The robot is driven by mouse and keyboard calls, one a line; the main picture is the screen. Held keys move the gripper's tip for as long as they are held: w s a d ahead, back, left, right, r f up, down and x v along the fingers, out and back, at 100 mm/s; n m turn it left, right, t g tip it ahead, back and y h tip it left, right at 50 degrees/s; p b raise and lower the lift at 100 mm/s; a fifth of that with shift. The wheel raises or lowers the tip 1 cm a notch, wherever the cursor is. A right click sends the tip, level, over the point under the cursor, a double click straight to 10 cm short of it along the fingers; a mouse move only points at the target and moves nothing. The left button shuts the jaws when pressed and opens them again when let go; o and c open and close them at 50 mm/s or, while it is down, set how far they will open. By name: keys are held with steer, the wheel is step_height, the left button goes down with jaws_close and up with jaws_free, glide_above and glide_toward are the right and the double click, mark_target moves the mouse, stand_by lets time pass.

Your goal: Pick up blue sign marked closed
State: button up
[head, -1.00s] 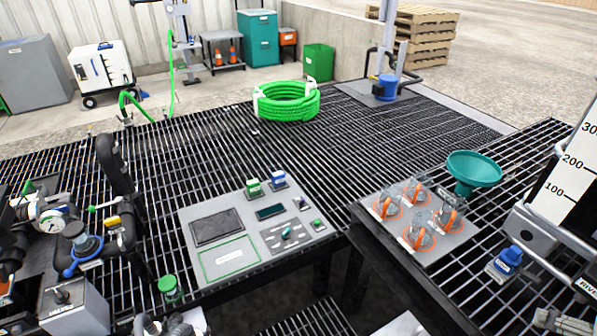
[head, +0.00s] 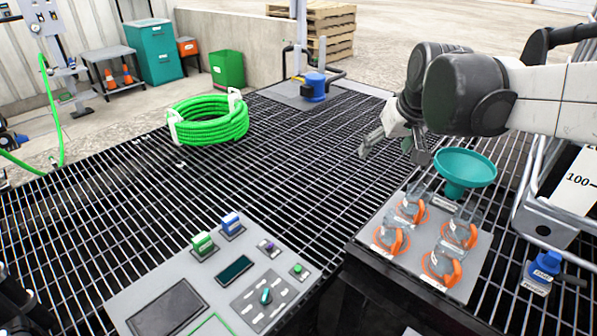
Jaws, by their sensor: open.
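A small blue sign (head: 231,221) stands upright in a dark holder at the back of the grey control panel (head: 135,292). Its lettering is too small to read. A green sign (head: 203,242) stands in a similar holder just to its left. My gripper (head: 391,153) is open and empty, in the air at the upper right. It is well to the right of and beyond the blue sign, apart from it, near the teal funnel (head: 465,166).
Orange-handled bottles or jars (head: 398,239) stand on a grey plate (head: 462,284) below the funnel. A blue labelled item (head: 543,268) is at the lower right. A coiled green hose (head: 208,121) lies on the black grating. Grating between hose and panel is clear.

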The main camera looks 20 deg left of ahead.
steer(key=w+a+f+n+b, duration=0.1)
steer(key=w+a+f, duration=0.15)
steer(key=a, duration=0.25)
steer(key=w+a+f+n+g+b, duration=0.1)
steer(key=a+f, duration=0.2)
steer(key=a, duration=0.1)
steer(key=w+a+f+b, duration=0.1)
steer(key=w+a+f, duration=0.1)
steer(key=a, duration=0.3)
steer(key=n+g+y+b, duration=0.1)
steer(key=n+g+b, duration=0.1)
steer(key=n+b, duration=0.4)
glide_toward(230, 218)
steer(key=b+x, duration=0.2)
steer(key=x, duration=0.6)
steer(key=shift+w, duration=0.1)
steer(key=shift+b+x, duration=1.1)
steer(key=shift+x, duration=1.8)
steer(key=shift+a+r, duration=0.1)
steer(key=shift+a, duration=0.05)
steer(key=c, duration=1.3)
